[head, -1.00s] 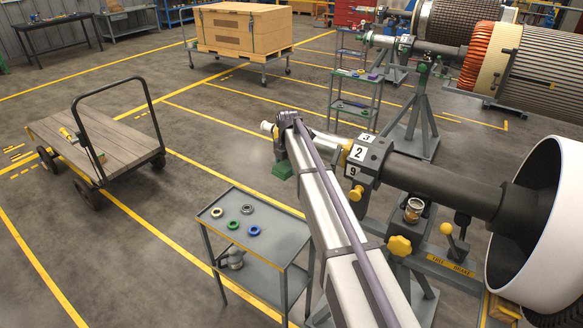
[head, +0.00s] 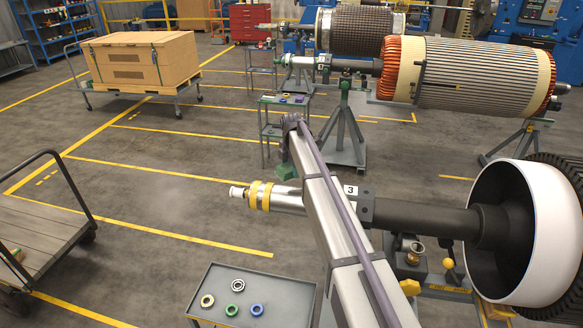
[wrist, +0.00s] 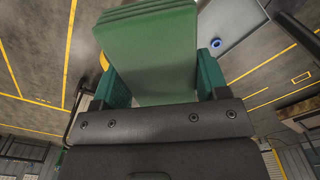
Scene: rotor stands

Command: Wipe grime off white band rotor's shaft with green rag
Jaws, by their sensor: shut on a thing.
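The white band rotor (head: 540,240) lies at the right in the head view. Its dark shaft (head: 430,217) runs left to a silver end section (head: 290,199) with yellow bands. My arm crosses in front of the shaft and hides part of it. My gripper (head: 288,161) is shut on the green rag (head: 286,174), which appears just above the silver section in the picture; I cannot tell whether they touch. In the wrist view the folded rag (wrist: 150,45) sits between the green fingers of my gripper (wrist: 158,82). Grime is too small to make out.
A grey side table (head: 275,290) with several coloured rings stands in front of the shaft end. A wooden cart (head: 40,235) is at the left, a crate (head: 145,65) on a trolley behind. An orange-ended rotor (head: 460,75) on stands is at the back. The floor left of the shaft is clear.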

